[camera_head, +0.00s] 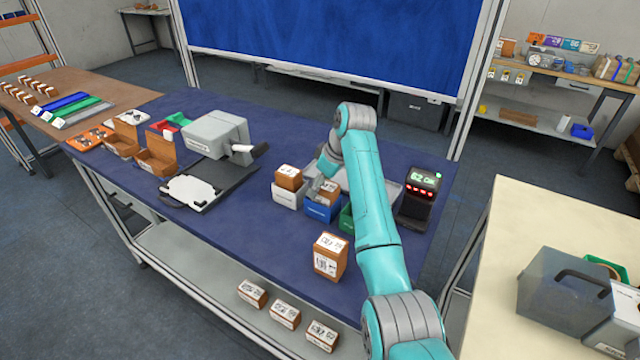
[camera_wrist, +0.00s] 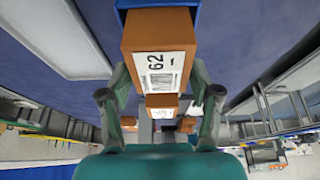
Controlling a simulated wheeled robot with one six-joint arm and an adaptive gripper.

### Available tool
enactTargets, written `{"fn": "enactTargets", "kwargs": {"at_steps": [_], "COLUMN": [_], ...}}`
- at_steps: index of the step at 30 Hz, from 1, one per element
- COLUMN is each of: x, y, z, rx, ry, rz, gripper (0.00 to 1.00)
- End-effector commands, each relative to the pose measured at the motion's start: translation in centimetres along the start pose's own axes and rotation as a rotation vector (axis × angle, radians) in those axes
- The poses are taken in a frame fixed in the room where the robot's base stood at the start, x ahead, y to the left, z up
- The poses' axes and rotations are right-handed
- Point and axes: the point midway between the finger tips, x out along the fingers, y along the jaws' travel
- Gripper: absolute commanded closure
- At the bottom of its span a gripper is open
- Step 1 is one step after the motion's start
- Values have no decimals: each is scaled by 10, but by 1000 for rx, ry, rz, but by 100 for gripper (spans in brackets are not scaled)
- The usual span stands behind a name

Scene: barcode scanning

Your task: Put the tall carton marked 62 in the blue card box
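The tall carton (camera_wrist: 158,62) is brown with a white label marked 62. In the wrist view it lies between the two fingers of my gripper (camera_wrist: 160,78), which sit close against its sides. The blue card box (camera_head: 321,212) stands on the blue table, and its edge also shows at the top of the wrist view (camera_wrist: 124,4). In the head view the carton (camera_head: 329,190) is at the box's opening, with its lower part hidden by the box wall. My gripper (camera_head: 318,186) is at the carton, partly behind my arm. How deep the carton sits cannot be told.
A white box (camera_head: 286,198) holding a brown carton stands left of the blue box. A green box (camera_head: 346,219) stands to the right, partly behind my arm. A scanner display (camera_head: 424,180) reads 62 OK. Another carton (camera_head: 329,256) stands at the table's front edge.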

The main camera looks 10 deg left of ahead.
Motion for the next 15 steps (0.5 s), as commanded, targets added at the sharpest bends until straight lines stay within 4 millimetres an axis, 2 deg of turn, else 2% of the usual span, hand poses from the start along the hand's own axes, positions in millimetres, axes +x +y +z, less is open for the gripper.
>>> {"fn": "enactTargets", "kwargs": {"at_steps": [15], "x": [0], "y": [0], "z": [0], "rx": [0], "ry": [0], "rz": [0], "gripper": [37]}}
